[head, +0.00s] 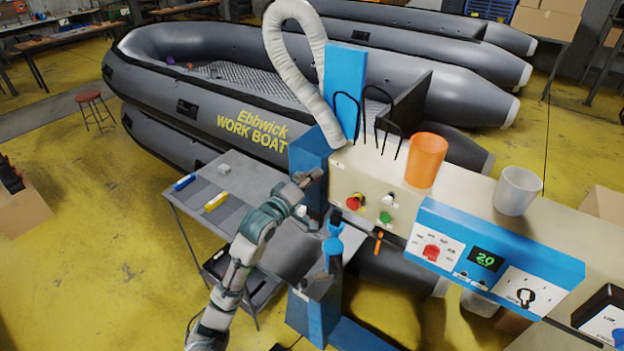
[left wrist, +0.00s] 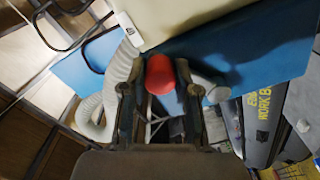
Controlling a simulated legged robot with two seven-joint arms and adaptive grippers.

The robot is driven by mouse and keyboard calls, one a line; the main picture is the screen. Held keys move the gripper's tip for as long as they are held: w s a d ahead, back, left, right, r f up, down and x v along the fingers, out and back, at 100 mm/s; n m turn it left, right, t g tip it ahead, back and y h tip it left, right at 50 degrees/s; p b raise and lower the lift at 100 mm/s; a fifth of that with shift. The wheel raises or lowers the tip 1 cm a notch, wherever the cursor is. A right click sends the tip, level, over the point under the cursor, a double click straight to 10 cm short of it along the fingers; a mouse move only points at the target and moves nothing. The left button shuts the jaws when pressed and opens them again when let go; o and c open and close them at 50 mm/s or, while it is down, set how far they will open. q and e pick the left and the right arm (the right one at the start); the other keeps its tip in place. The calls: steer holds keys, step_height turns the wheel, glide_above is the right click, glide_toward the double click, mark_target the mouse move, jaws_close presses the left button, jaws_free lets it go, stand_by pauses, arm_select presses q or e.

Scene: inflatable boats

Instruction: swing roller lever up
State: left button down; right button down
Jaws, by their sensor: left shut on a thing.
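My left gripper (head: 314,178) reaches up to the left end of the cream machine, beside a blue upright block (head: 308,160). In the left wrist view its two fingers (left wrist: 158,92) stand on either side of a rounded red knob (left wrist: 160,74) and are shut on it. I take this knob to be the end of the roller lever; its shaft is hidden. In the head view the knob is hidden by the gripper. My right gripper is not in view.
The cream machine carries a red button (head: 355,202), a green button (head: 386,217), an orange cup (head: 426,160) and a blue control panel (head: 490,258). A white hose (head: 320,110) arches behind. A grey side table (head: 240,188) stands left. Grey boats (head: 215,120) fill the back.

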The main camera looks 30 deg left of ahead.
arm_select(q)
steer(key=shift+a+r, duration=0.1)
steer(key=shift+r, duration=0.1)
steer(key=c, duration=1)
jaws_free()
steer(key=shift+o, duration=0.7)
steer(key=shift+f, duration=0.1)
steer(key=shift+w+a+f, duration=0.1)
steer(key=shift+a, duration=0.1)
steer(key=s+a, duration=0.1)
steer(key=s, duration=1.1)
steer(key=shift+w+f, duration=0.1)
steer(key=shift+f, duration=0.1)
